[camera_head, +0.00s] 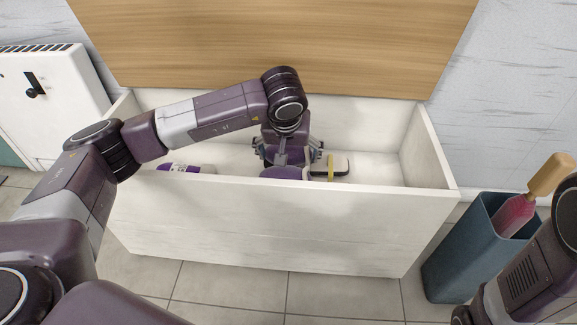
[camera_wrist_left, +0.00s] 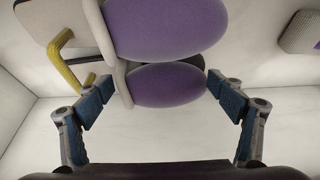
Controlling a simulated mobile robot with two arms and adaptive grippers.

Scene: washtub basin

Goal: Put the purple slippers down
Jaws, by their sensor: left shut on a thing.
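The purple slippers (camera_head: 282,172) are at my left gripper (camera_head: 286,158), low inside the open white chest; the front wall hides part of them. In the left wrist view two rounded purple slipper parts (camera_wrist_left: 165,25) with pale edges lie one beyond the other. The nearer part (camera_wrist_left: 165,84) sits between the fingers of my left gripper (camera_wrist_left: 163,88), which is shut on the slippers. I cannot tell whether they touch the chest floor. My right gripper is out of view.
The white chest (camera_head: 265,232) has its wooden lid (camera_head: 275,45) raised. Inside, a dark and pale item with a yellow handle (camera_head: 331,168) is right of the slippers, and a purple-and-white item (camera_head: 180,168) is at left. A blue bin (camera_head: 463,248) stands outside at right.

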